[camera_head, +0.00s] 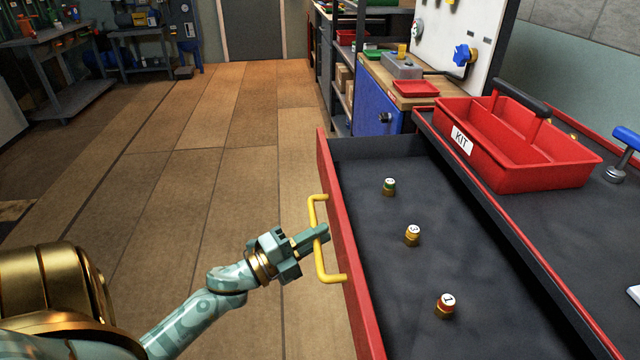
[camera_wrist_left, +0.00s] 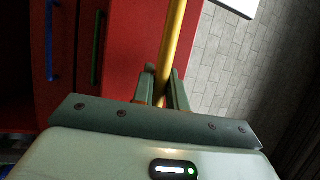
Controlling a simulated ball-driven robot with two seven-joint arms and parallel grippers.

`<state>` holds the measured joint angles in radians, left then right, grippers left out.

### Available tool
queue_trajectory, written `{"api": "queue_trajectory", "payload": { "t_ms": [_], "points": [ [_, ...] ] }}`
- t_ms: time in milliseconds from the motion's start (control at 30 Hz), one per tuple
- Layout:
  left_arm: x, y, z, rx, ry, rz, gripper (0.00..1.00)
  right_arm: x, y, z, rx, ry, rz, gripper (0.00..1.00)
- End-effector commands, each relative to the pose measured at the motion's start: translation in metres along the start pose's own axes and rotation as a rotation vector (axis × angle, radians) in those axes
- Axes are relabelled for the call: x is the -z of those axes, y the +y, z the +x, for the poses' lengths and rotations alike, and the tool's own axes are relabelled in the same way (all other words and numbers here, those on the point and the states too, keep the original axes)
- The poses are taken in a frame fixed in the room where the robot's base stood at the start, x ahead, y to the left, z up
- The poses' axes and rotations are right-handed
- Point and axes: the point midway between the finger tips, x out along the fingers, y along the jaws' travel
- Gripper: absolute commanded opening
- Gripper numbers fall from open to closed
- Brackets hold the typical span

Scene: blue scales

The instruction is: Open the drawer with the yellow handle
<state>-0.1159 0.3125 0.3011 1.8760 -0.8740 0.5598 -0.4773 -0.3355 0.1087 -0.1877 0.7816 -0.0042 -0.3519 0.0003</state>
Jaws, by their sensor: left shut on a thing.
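The drawer (camera_head: 380,290) with the yellow handle stands pulled out from its cabinet, and its dark inside shows. Its front is red, and the yellow handle (camera_head: 318,262) is on the outer face. Three small numbered weights stand apart on the drawer floor: one with a green band (camera_head: 389,187), a yellow one (camera_head: 412,236) and one with a red band (camera_head: 446,306). My left gripper (camera_head: 318,234) is shut on the yellow handle near its middle. In the left wrist view the yellow handle (camera_wrist_left: 174,45) runs between the fingers. My right gripper is not in view.
A red KIT tray (camera_head: 540,180) with a dark handle stands on the cabinet top. In the left wrist view, a blue handle (camera_wrist_left: 51,45) and a green handle (camera_wrist_left: 97,48) show on red fronts. A workbench (camera_head: 400,92) stands beyond the drawer.

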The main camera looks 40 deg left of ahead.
Motion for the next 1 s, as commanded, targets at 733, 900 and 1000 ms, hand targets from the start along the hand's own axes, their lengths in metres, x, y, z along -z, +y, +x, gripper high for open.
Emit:
{"api": "queue_trajectory", "payload": {
  "t_ms": [733, 900, 1000],
  "points": [
    [0.000, 0.000, -0.008, -0.002, -0.001, -0.003, 0.36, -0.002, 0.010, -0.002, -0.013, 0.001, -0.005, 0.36],
    [0.000, 0.000, -0.041, -0.004, -0.003, -0.004, 0.36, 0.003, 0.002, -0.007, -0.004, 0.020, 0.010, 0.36],
    [0.000, -0.001, -0.070, -0.005, -0.003, -0.005, 0.36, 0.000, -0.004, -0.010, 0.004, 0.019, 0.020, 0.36]
  ]
}}
